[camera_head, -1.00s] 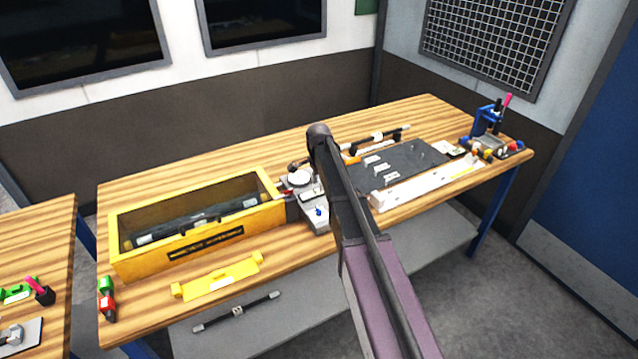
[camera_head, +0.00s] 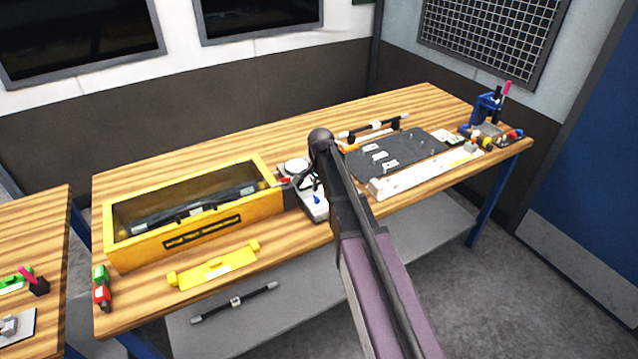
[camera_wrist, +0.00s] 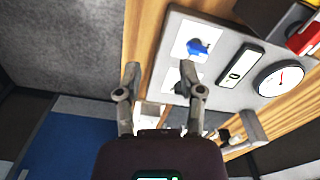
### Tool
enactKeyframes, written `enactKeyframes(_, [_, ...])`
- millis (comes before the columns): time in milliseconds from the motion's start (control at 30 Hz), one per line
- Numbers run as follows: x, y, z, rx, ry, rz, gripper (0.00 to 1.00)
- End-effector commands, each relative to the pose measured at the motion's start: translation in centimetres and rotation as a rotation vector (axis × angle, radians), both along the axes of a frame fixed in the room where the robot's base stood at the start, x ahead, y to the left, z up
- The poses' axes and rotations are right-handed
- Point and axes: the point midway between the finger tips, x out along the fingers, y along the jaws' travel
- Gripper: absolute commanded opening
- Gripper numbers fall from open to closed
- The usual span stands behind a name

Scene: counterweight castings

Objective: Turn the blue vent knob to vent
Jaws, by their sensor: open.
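The blue vent knob (camera_wrist: 200,46) sits on a white label on a light grey panel (camera_wrist: 213,76) in the wrist view. It also shows as a small blue spot (camera_head: 317,199) on the panel in the head view. My gripper (camera_wrist: 160,74) is open, with nothing between its fingers. The right fingertip lies over the panel, just below the knob in the picture; the left one is over the wood and panel edge. The fingers appear apart from the knob. I cannot read its setting. In the head view my arm hides most of the gripper.
Beside the knob are a small display (camera_wrist: 240,66) and a round gauge (camera_wrist: 279,80). A yellow windowed box (camera_head: 190,238) stands left of the panel. A dark mat (camera_head: 405,152) and a white rail (camera_head: 425,175) lie to the right. Bare wood lies behind.

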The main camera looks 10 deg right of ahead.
Motion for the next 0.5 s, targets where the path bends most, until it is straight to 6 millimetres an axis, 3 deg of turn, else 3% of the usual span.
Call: enactKeyframes(500, [-6.6, 0.0, -4.3, 0.0, 0.0, 0.266, 0.5])
